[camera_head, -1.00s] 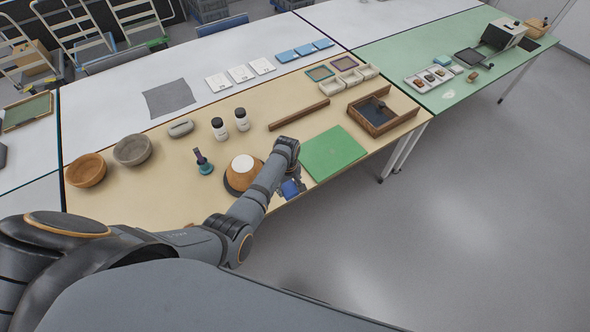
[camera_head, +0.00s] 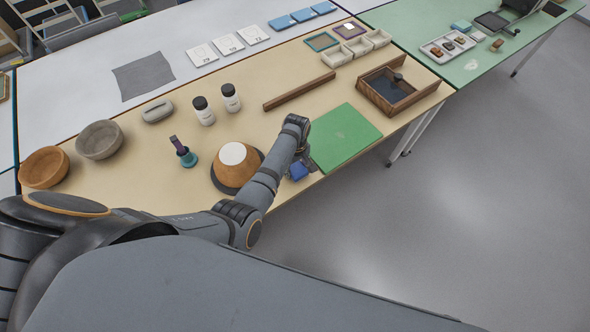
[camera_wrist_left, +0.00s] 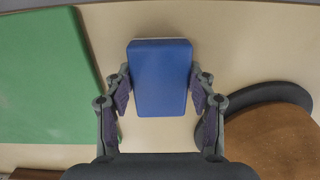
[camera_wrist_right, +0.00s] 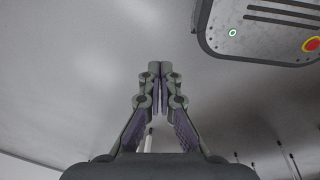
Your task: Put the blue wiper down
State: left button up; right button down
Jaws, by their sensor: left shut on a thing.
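The blue wiper (camera_wrist_left: 162,78) is a blue block between the two fingers of my left gripper (camera_wrist_left: 162,92) in the left wrist view. The gripper is shut on it. In the head view the wiper (camera_head: 299,170) shows near the table's front edge, between the green mat and the brown bowl, below my left gripper (camera_head: 303,163). I cannot tell whether it touches the tabletop. My right gripper (camera_wrist_right: 155,72) shows only in the right wrist view, with its fingertips together and nothing between them, over grey floor.
The green mat (camera_head: 345,135) lies right of the wiper. A wooden tray (camera_head: 402,98), a wooden bar (camera_head: 300,90) and two jars (camera_head: 204,113) are farther back. Bare tabletop shows left of the mat.

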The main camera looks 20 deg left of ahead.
aim_at(296, 168)
pick_arm(q)
jog(key=shift+s+r, duration=0.1)
jog(key=shift+s, duration=0.1)
jog(key=o, duration=1.2)
jog(key=shift+d, duration=0.1)
jog(key=o, duration=0.4)
jog(key=shift+c, duration=0.2)
jog(key=shift+r+p, duration=0.3)
jog(key=shift+r, duration=0.05)
notch_tip(296, 168, up, 12)
jog(key=p, duration=1.2)
jog(key=shift+w+f, duration=0.15)
jog(key=shift+f, duration=0.1)
pick_arm(e)
notch_tip(296, 168, up, 12)
jog(key=s, duration=0.1)
jog(key=shift+a+r, duration=0.25)
jog(key=shift+a, duration=0.15)
